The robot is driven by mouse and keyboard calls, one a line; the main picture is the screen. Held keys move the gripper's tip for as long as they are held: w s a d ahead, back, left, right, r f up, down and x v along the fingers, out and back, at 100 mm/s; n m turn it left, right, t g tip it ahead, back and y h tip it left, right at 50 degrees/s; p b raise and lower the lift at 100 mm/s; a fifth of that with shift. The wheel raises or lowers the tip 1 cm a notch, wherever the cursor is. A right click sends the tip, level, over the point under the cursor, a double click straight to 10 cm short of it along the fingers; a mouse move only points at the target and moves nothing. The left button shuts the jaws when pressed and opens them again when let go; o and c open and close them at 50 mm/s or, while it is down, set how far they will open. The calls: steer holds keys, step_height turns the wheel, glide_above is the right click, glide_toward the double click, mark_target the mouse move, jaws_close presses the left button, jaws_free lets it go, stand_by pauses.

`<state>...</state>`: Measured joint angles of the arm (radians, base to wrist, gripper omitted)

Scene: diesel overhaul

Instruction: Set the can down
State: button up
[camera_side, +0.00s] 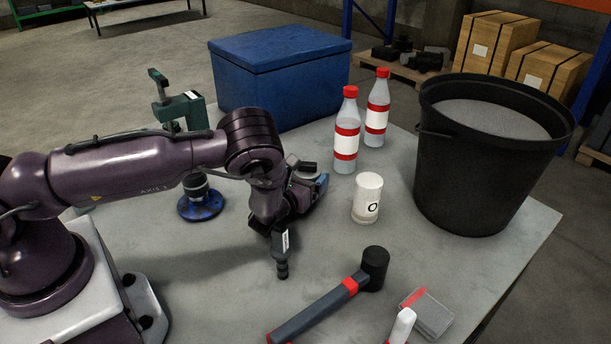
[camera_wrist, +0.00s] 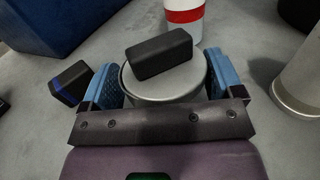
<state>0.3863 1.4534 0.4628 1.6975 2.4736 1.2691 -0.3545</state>
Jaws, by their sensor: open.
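A white can (camera_side: 366,198) with a black letter stands upright on the grey table, just right of my gripper (camera_side: 314,188). A pale cylinder at the right edge of the wrist view (camera_wrist: 301,88) looks like this can. My gripper is open, with one blue jaw on each side (camera_wrist: 163,78). A grey, round-topped thing (camera_wrist: 180,88) sits between the jaws, and a black block (camera_wrist: 160,53) shows over its top. I cannot tell whether the jaws touch it. My gripper mostly hides this spot in the side view.
Two red-capped bottles (camera_side: 347,132) (camera_side: 377,110) stand behind the can. A black bucket (camera_side: 440,165) is at right and a blue box (camera_side: 280,82) at the back. A mallet (camera_side: 325,305) lies in front. Clear table lies between mallet and can.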

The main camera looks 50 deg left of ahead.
steer(key=shift+r, duration=0.1)
steer(key=shift+s, duration=0.2)
steer(key=v, duration=0.3)
steer(key=shift+w+d, duration=0.1)
step_height(320, 180, up, 7)
steer(key=shift+w+r, duration=0.1)
steer(key=shift+r, duration=0.05)
steer(key=s+a+r+n+g+y, duration=0.4)
steer(key=s+r+n+g, duration=0.35)
steer(key=n, duration=0.35)
steer(key=s+a+r+n+g+y, duration=0.3)
steer(key=s+a+r+n+g, duration=0.2)
steer(key=s+r+n+g, duration=0.35)
steer(key=s+d+r+n+t+h, duration=0.2)
steer(key=s+d+r+n+h, duration=0.2)
steer(key=s+d+n+h, duration=0.2)
steer(key=s+d+r+n+t+h, duration=0.3)
steer(key=s+d+n+h, duration=0.3)
steer(key=d, duration=0.3)
steer(key=shift+s+d+r+h, duration=0.35)
steer(key=shift+r+h, duration=0.35)
steer(key=shift+h, duration=0.2)
